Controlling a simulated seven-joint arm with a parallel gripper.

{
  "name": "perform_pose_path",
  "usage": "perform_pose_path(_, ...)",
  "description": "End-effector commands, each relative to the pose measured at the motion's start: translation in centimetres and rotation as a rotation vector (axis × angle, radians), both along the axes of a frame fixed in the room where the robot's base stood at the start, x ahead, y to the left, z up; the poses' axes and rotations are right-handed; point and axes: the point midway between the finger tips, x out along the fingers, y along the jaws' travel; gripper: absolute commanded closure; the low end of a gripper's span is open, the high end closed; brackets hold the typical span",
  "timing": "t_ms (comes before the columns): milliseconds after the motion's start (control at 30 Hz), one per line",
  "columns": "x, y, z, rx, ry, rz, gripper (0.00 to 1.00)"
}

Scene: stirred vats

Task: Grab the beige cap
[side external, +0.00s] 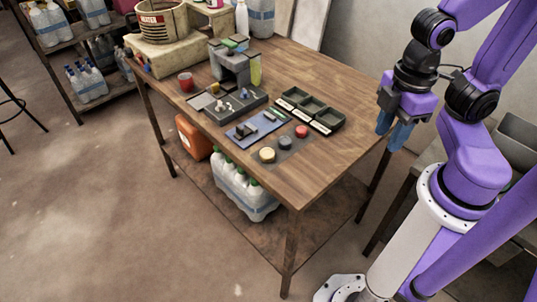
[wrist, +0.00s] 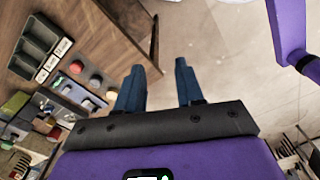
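The beige cap (side external: 267,154) sits on a dark grey mat near the front edge of the wooden table, at the near end of a row of three caps. A dark cap (side external: 283,142) and a red cap (side external: 302,131) stand beside it. In the wrist view the beige cap (wrist: 112,93) is small and lies to the left, partly close to my left finger. My gripper (side external: 394,131) hangs off to the right of the table, well apart from the caps. In the wrist view my gripper (wrist: 160,68) has its blue fingers spread, with nothing between them.
A black three-compartment tray (side external: 311,109) is behind the caps. A blue board (side external: 256,131) with small parts lies to their left, and a grey tray (side external: 234,107) with small pieces beyond it. A red cup (side external: 186,81) stands farther left. The table's right part is clear.

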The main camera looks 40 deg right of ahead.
Motion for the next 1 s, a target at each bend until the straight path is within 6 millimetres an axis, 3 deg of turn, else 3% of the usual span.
perform_pose_path(300, 0.0, 0.0, 0.0, 0.0, 0.0, 0.0, 0.63)
perform_pose_path(333, 0.0, 0.0, 0.0, 0.0, 0.0, 0.0, 0.59)
perform_pose_path(433, 0.0, 0.0, 0.0, 0.0, 0.0, 0.0, 0.27)
perform_pose_path(767, 0.2, 0.1, -0.1, -0.009, -0.001, 0.005, 0.26)
perform_pose_path(1000, 3.3, 1.5, -1.7, -0.176, -0.019, 0.114, 0.26)
